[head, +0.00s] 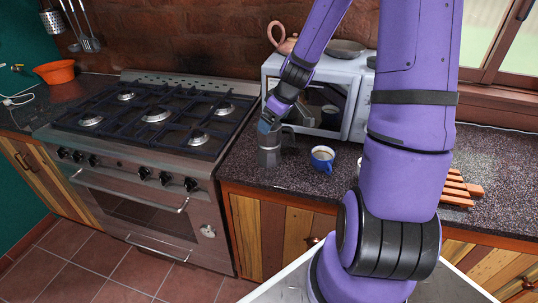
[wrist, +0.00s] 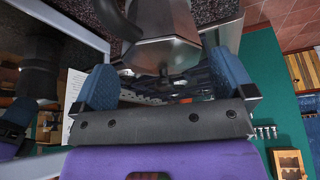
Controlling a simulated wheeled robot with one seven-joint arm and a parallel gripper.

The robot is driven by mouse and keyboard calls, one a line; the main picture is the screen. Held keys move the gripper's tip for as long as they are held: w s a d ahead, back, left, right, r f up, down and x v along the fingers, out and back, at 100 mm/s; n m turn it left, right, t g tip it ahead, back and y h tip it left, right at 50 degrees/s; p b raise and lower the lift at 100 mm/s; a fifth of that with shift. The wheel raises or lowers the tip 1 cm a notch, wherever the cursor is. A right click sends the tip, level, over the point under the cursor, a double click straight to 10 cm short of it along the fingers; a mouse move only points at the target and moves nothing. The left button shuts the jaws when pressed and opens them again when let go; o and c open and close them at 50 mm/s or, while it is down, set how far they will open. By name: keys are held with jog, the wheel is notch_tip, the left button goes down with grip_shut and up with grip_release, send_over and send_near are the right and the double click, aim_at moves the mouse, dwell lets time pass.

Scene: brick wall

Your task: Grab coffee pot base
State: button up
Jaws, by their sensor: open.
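A grey metal faceted coffee pot (head: 269,157) stands upright on the dark speckled counter, between the stove and the microwave. My gripper (head: 272,124) is at the pot's upper part, coming down from above. In the wrist view the pot (wrist: 165,50) lies between the two blue fingers of my gripper (wrist: 163,68), which are spread wide. The left finger shows a gap to the pot; the right finger is close to the pot's side, and I cannot tell whether it touches. The top of the pot is partly hidden by the gripper in the head view.
A blue cup (head: 322,159) stands just right of the pot. The gas stove (head: 150,115) is left. Orange slats (head: 460,189) lie on the counter (head: 287,181) at right.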

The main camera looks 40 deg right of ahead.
aim_at(269, 151)
jog(key=shift+x, duration=1.85)
jog(key=shift+w+a, duration=0.1)
jog(key=shift+a, duration=0.05)
jog(key=shift+r, duration=0.1)
jog(key=c, duration=1.2)
